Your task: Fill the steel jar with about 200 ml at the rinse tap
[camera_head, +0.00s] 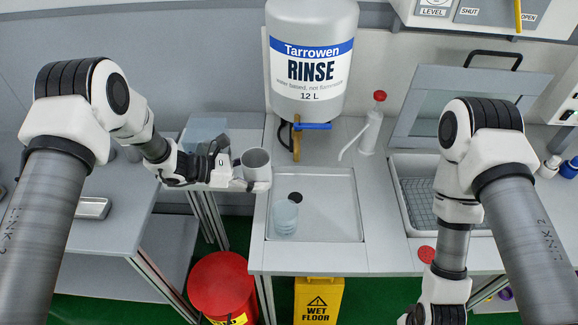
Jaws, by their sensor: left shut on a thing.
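The steel jar (256,165) is a grey open-topped cylinder, held about upright in my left gripper (236,178), which is shut on it. It is left of the rinse tank (312,60), near the left edge of the sink tray. The rinse tap (297,140) hangs under the tank, brass-coloured with a blue lever (312,126) pointing right. The jar is to the left of the tap and apart from it. I cannot see how much liquid is in the jar. My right gripper (436,315) is low at the bottom edge, partly cut off; its fingers are not clear.
The shallow sink tray (340,222) below the tap holds a clear beaker (285,217) and a dark drain. A wash bottle (371,125) with a red cap stands right of the tank. A basin with a grid (400,200) is farther right. A red bin (222,285) stands below.

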